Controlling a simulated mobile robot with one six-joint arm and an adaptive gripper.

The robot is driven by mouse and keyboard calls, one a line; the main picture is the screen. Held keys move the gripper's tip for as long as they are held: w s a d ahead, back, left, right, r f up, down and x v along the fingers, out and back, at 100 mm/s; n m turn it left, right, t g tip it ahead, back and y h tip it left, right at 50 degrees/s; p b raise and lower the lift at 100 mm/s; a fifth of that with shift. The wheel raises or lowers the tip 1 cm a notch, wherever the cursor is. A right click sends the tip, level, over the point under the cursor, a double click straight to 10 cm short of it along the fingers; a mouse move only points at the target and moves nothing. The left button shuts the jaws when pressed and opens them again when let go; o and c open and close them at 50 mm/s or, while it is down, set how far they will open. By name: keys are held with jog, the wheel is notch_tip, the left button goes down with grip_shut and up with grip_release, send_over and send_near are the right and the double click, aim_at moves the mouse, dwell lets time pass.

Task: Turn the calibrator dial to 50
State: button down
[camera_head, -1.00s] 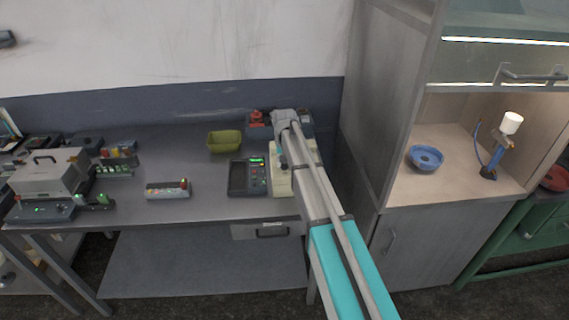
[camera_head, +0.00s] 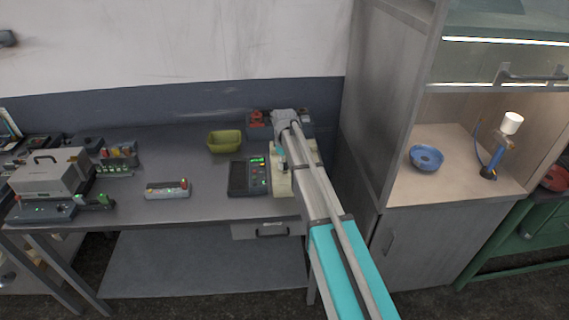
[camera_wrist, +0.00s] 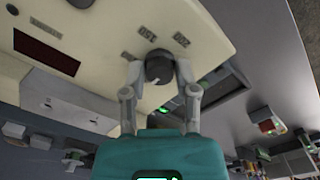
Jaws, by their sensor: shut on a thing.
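The calibrator (camera_wrist: 95,35) is a cream-coloured box that fills the upper left of the wrist view. Its dial (camera_wrist: 158,66) is a dark round knob with a pale pointer mark, and printed labels stand beside it. My gripper (camera_wrist: 160,75) is shut on the dial, one finger on each side of it. In the head view the calibrator (camera_head: 281,184) stands at the right of the bench, partly hidden by my arm, and the dial is hidden there.
A dark keypad device (camera_head: 248,178) stands just left of the calibrator. A green bin (camera_head: 224,142) and a red-and-dark device (camera_head: 257,124) are behind. A tall grey cabinet (camera_head: 385,90) rises close on the right.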

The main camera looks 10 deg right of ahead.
jog(key=shift+s+n, duration=0.1)
jog(key=shift+n, duration=0.2)
jog(key=shift+c, duration=1.8)
grip_release()
